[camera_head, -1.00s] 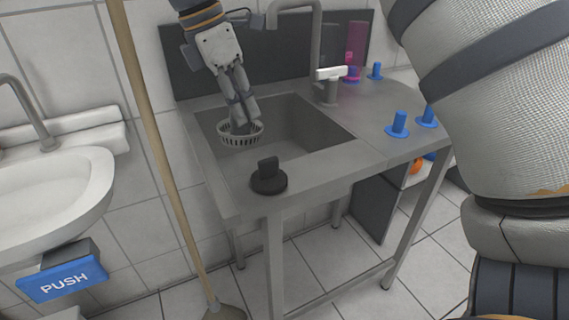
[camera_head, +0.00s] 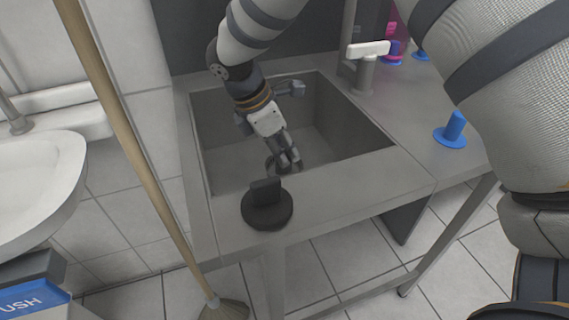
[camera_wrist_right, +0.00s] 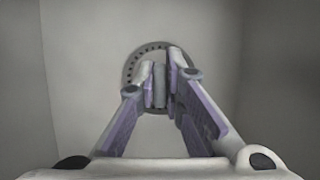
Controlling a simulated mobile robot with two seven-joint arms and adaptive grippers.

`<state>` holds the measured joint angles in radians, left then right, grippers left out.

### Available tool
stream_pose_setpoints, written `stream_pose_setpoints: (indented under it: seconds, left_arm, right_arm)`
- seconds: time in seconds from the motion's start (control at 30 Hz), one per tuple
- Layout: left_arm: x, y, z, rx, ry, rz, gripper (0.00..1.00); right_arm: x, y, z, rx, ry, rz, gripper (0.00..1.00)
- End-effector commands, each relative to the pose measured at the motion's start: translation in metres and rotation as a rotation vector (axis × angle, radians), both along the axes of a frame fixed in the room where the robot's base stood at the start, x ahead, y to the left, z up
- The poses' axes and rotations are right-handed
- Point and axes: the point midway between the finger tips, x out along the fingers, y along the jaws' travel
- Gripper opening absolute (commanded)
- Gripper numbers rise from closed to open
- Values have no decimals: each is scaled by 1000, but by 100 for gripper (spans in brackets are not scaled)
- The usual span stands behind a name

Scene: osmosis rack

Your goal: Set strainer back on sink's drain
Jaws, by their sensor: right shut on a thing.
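My right gripper (camera_head: 287,162) is low inside the sink basin (camera_head: 225,165), near its floor. It is shut on the strainer (camera_head: 271,166), which shows as a small dark round shape beneath the fingers. In the right wrist view, the strainer's slotted round rim (camera_wrist_right: 134,65) shows behind the closed fingertips (camera_wrist_right: 160,85), with the pale basin floor around it. The drain itself is covered from sight, so I cannot tell whether the strainer is seated in it. My left gripper is not in view.
A black stopper (camera_head: 267,206) sits on the sink's front edge, close to the gripper. A wooden broom handle (camera_head: 118,110) leans at the left.

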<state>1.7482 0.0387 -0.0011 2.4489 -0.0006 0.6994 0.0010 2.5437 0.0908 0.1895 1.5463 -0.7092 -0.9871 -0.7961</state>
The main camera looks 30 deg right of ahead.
Motion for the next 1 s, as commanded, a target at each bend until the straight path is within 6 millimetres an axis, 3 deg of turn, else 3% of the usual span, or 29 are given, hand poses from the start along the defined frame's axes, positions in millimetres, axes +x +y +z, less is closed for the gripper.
stream_pose_setpoints:
  seconds: [0.17, 0.53, 0.57, 0.63, 0.9, 1.0]
  left_arm:
    - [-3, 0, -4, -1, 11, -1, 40]
    - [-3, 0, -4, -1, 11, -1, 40]
    - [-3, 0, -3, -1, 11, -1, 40]
    - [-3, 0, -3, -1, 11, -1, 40]
    - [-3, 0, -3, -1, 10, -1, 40]
    - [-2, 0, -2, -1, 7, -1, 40]
  right_arm:
    - [-1, 0, -32, 0, 5, 0, 0]
    - [0, 0, -36, -1, 1, 0, 0]
    - [0, 0, -36, 0, 0, 0, 16]
    - [0, 0, -36, 0, 0, 0, 30]
    - [0, 0, -35, 0, 0, 0, 30]
    - [1, 2, -25, -1, -3, 0, 30]
